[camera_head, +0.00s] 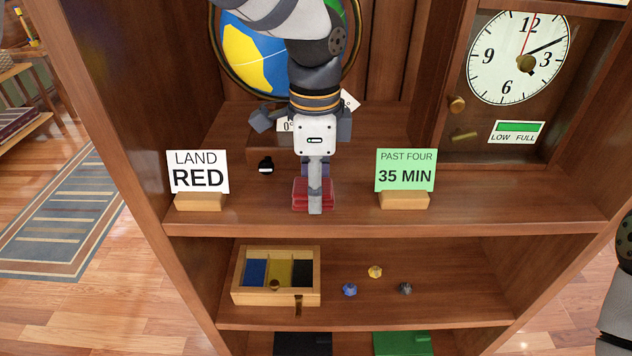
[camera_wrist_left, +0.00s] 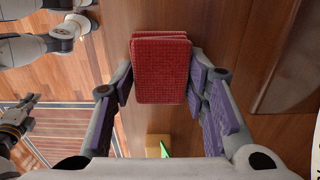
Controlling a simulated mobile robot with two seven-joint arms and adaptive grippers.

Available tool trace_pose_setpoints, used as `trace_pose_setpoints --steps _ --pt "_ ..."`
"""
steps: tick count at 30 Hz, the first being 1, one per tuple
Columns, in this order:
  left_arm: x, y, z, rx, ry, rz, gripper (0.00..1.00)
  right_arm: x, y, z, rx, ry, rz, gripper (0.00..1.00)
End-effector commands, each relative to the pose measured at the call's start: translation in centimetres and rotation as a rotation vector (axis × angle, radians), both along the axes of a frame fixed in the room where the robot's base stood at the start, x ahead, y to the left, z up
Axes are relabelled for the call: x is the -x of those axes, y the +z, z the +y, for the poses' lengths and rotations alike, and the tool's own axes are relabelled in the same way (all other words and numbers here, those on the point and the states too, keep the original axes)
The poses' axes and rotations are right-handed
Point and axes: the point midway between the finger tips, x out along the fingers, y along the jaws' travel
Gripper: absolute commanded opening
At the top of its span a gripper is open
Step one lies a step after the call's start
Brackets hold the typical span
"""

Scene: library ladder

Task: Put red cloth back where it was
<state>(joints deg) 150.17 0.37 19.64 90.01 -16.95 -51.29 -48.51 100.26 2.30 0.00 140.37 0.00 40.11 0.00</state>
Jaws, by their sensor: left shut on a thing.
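The red cloth (camera_head: 299,195) is a folded, thick square between the two sign cards at the upper shelf's front. My left gripper (camera_head: 315,195) comes down from above and is shut on it. In the left wrist view the red cloth (camera_wrist_left: 161,70) sits between the purple finger pads of my left gripper (camera_wrist_left: 160,90). I cannot tell whether the cloth touches the shelf. My right arm shows at the head view's right edge without its gripper. A small, dark gripper (camera_wrist_left: 22,115), likely my right one, shows at the wrist view's left edge; its jaws are unclear.
A "LAND RED" card (camera_head: 198,172) stands left and a green "35 MIN" card (camera_head: 406,170) right. Below are an open wooden box (camera_head: 276,297) with coloured compartments and several small pieces (camera_head: 375,271).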

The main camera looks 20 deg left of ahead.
Motion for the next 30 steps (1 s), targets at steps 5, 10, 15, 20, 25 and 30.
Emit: trace_pose_setpoints --steps 5,10,15,20,25,30 --pt "0.0 0.0 0.0 0.0 0.0 -0.001 0.19 -0.1 0.1 0.0 0.0 0.0 -0.002 0.0" --pt "0.0 -0.1 0.0 0.0 0.0 -0.001 0.61 -0.1 0.1 0.0 0.0 0.0 -0.002 0.0" --pt "0.0 -0.1 0.0 0.0 0.0 -0.001 0.61 -0.1 0.1 0.0 0.0 0.0 -0.002 0.0" --pt "0.0 0.3 0.0 0.0 0.0 -0.002 0.61 0.0 0.0 0.0 0.0 0.0 -0.001 0.0" --pt "-0.1 4.3 0.0 0.0 0.0 -0.009 0.61 -0.3 0.3 0.0 0.0 0.0 -0.011 0.0" --pt "-0.1 8.8 0.0 0.002 0.001 -0.006 0.61 -0.4 0.4 0.0 0.0 0.0 -0.015 0.0"
